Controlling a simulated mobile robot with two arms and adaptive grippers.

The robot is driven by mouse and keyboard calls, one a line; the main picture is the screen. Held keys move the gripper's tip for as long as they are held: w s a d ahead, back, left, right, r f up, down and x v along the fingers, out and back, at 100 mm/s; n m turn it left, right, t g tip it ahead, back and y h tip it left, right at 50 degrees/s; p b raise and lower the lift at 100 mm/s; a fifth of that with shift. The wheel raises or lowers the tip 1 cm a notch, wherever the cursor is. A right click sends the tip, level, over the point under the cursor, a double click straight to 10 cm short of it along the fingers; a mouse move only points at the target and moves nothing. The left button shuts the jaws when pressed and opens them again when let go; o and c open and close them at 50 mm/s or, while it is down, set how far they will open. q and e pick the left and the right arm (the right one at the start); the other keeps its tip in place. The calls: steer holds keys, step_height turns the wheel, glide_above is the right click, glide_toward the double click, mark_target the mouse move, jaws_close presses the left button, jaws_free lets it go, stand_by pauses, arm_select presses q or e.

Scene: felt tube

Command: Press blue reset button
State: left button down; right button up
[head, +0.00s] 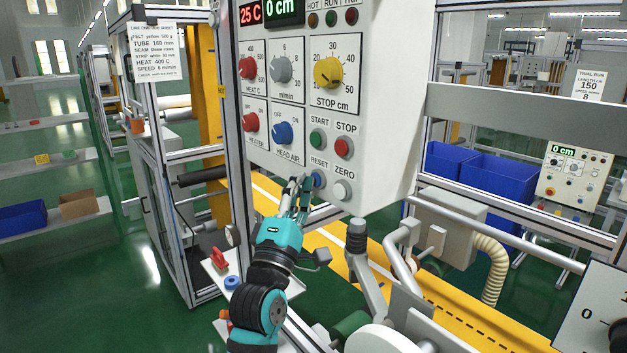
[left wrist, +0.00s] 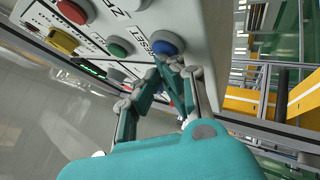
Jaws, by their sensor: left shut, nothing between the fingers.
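The blue reset button (head: 319,178) is on the lower part of the white control panel (head: 385,160), under the label RESET. It also shows in the left wrist view (left wrist: 166,43), round and blue with a grey collar. My left gripper (head: 303,181) is shut and empty, its fingertips just left of the button in the head view. In the left wrist view the fingertips (left wrist: 172,63) are right by the button's lower edge. I cannot tell whether they touch it. My right gripper is not in view.
The green start button (head: 317,138), red stop button (head: 343,147) and pale zero button (head: 343,190) sit close around the reset button. Several knobs are above. A metal frame post (head: 236,150) stands left of the panel. A yellow belt (head: 450,310) runs below.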

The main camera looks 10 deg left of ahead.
arm_select(q)
steer(key=shift+w+d, duration=0.15)
stand_by(0.5)
steer(key=shift+s+a, duration=0.45)
steer(key=shift+s, duration=0.25)
steer(key=s+a, duration=0.1)
steer(key=s, duration=0.1)
steer(key=s+a+p, duration=0.1)
steer(key=s+a, duration=0.1)
stand_by(0.3)
stand_by(0.4)
